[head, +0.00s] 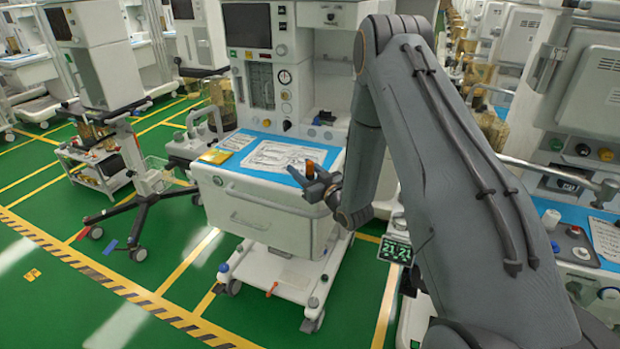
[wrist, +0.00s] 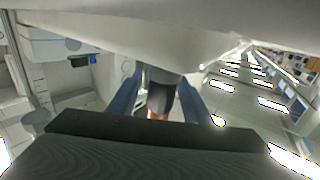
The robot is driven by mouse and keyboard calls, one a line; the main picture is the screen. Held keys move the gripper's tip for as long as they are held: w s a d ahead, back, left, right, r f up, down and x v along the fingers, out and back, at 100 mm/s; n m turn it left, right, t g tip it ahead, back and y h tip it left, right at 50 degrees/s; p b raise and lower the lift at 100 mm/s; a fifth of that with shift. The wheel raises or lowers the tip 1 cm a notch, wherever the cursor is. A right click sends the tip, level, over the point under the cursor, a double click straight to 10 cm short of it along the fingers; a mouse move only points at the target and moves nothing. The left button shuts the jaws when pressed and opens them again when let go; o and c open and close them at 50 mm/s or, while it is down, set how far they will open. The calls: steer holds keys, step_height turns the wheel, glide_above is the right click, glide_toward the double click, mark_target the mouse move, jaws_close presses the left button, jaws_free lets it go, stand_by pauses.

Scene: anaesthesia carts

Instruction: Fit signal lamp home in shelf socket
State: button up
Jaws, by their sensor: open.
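The signal lamp shows as an orange cap (head: 309,168) at the right front of the blue worktop, just beside my gripper (head: 321,185). In the wrist view the lamp (wrist: 161,98) is a dark grey cylinder with an orange-red end toward the camera. It lies between the two blue-grey fingers of my gripper (wrist: 158,98), which stand apart on either side of it with visible gaps. Its far dark end meets or overlaps a broad white surface (wrist: 165,45); I cannot tell whether it touches. No socket can be made out in either view.
The white cart (head: 265,215) has a blue worktop (head: 237,171) with a paper sheet (head: 280,156) and a yellow packet (head: 239,141). A monitor column (head: 280,62) rises behind it. Another cart (head: 590,235) stands close at the right.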

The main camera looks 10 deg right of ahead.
jaws_close()
steer(key=shift+r, duration=0.1)
